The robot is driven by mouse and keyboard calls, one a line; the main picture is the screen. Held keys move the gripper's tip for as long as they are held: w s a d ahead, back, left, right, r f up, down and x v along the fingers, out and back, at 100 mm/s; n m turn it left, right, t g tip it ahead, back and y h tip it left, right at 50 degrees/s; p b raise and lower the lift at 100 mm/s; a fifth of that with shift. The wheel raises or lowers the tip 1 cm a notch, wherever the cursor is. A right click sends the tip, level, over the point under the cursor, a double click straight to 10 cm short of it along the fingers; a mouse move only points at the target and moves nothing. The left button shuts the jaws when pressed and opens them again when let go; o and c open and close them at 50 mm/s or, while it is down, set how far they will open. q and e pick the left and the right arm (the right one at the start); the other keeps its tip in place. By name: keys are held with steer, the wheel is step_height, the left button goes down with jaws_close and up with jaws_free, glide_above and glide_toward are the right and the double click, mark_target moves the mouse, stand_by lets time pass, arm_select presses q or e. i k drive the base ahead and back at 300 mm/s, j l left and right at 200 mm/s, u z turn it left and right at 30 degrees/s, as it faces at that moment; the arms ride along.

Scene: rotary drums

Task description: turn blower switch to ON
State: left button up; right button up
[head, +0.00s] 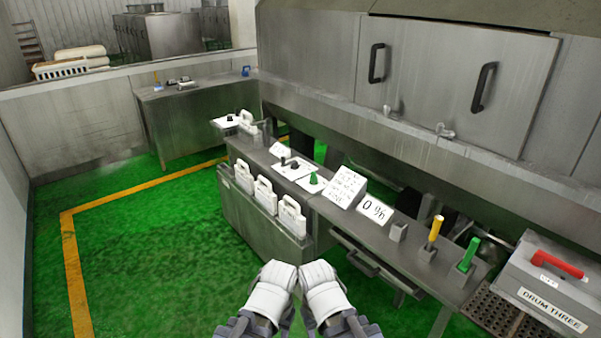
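Control plates with knobs sit on the long metal console right of centre. One white plate (293,168) carries dark knobs. Beside it is another white plate with a green knob (313,179). A further white plate with a dark knob (229,118) is at the console's far left end. Their labels are too small to read, so I cannot tell which one is the blower switch. My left gripper (275,267) and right gripper (318,267) are side by side at the bottom centre, apart from the console. Both look shut, with no gap showing between their fingers, and empty.
A sign (347,187), a "0 %" card (374,209), a yellow handle (435,229), a green handle (468,255) and a "DRUM THREE" box (548,283) are to the right. Green floor (150,240) is clear at left.

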mark_target(313, 179)
steer(key=i+j+z, duration=0.1)
steer(key=i+j, duration=0.3)
steer(key=i+j+z, duration=0.1)
steer(key=i+j, duration=0.3)
steer(key=i+j+z, duration=0.15)
steer(key=i+j, duration=0.2)
steer(key=j, duration=0.25)
steer(key=i+j+z, duration=0.1)
steer(key=i+z, duration=0.15)
steer(key=i, duration=1.15)
steer(key=i+l, duration=0.1)
steer(key=i, duration=0.2)
